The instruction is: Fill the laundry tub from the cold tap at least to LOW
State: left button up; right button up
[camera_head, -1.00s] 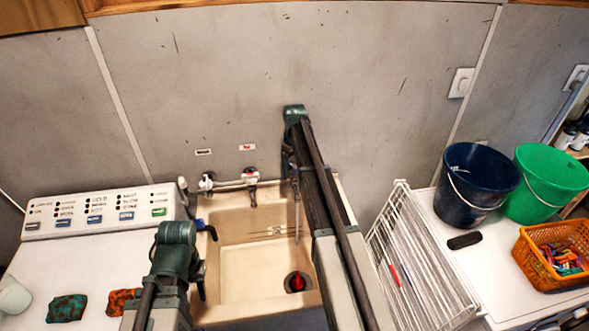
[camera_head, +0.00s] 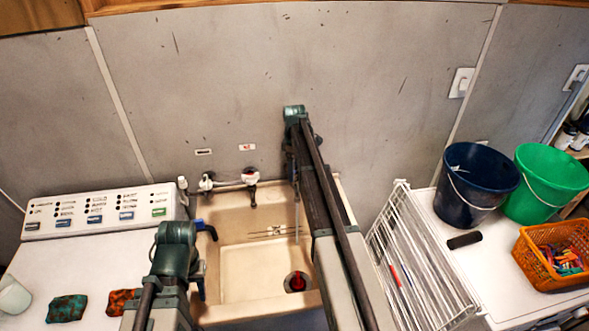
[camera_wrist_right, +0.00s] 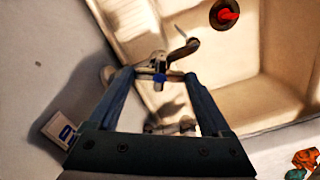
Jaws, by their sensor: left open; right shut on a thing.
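The cream laundry tub (camera_head: 255,285) stands in the middle of the head view, with faint marks on its back inner wall. A red plug (camera_head: 297,283) sits at the drain; it also shows in the right wrist view (camera_wrist_right: 228,15). My right gripper (camera_wrist_right: 160,78) is shut on the cold tap's handle (camera_wrist_right: 158,77), near a blue-marked wall label (camera_wrist_right: 65,130). In the head view my right arm hides that tap. A thin pale vertical streak shows beside the arm; I cannot tell whether it is water. My left gripper (camera_head: 207,258) is open and empty at the tub's left rim.
A tap under a red label (camera_head: 247,147) is left of my right arm. A white washer (camera_head: 70,270) with two cloths stands left. A white rack (camera_head: 415,265) stands right of the tub, then a navy bucket (camera_head: 470,190), a green bucket (camera_head: 548,185) and an orange basket (camera_head: 545,270).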

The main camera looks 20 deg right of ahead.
dwell(0.4)
jog(key=o, duration=1.2)
jog(key=shift+c, duration=0.2)
notch_tip(320, 180, up, 14)
jog(key=p, duration=1.3)
jog(key=shift+p, duration=0.4)
jog(key=shift+f, duration=0.15)
jog(key=shift+c, duration=0.2)
